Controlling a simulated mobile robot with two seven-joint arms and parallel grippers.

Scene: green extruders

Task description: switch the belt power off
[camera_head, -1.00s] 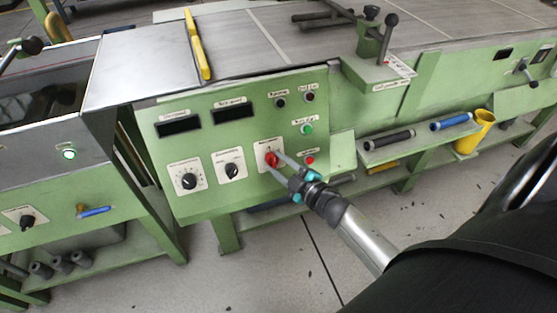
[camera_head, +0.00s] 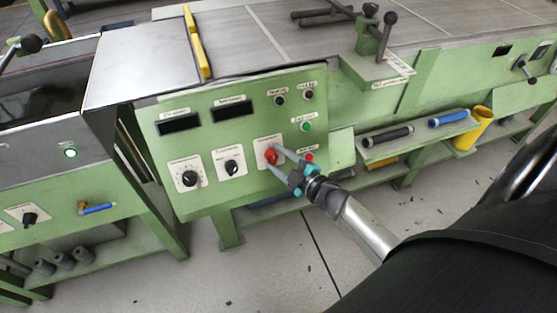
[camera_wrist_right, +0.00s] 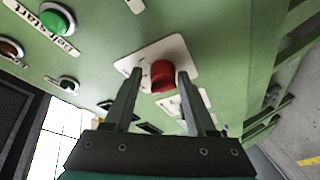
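The green control panel (camera_head: 210,205) carries a red rotary knob (camera_head: 271,156) on a white plate, at the right end of a row of knobs. My right gripper (camera_head: 276,157) reaches it from the lower right. In the right wrist view the red knob (camera_wrist_right: 163,77) lies between the two fingertips (camera_wrist_right: 160,76). The fingers are apart, one on each side. A small gap shows at the left finger; the right finger is very close to the knob, and I cannot tell if it touches. My left gripper is not in view.
Two black knobs (camera_head: 189,178) (camera_head: 232,167) sit left of the red one. A green button (camera_head: 306,127) and a red button (camera_head: 308,157) are to its right. A shelf with rollers (camera_head: 388,137) and a yellow cup (camera_head: 474,130) stands further right.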

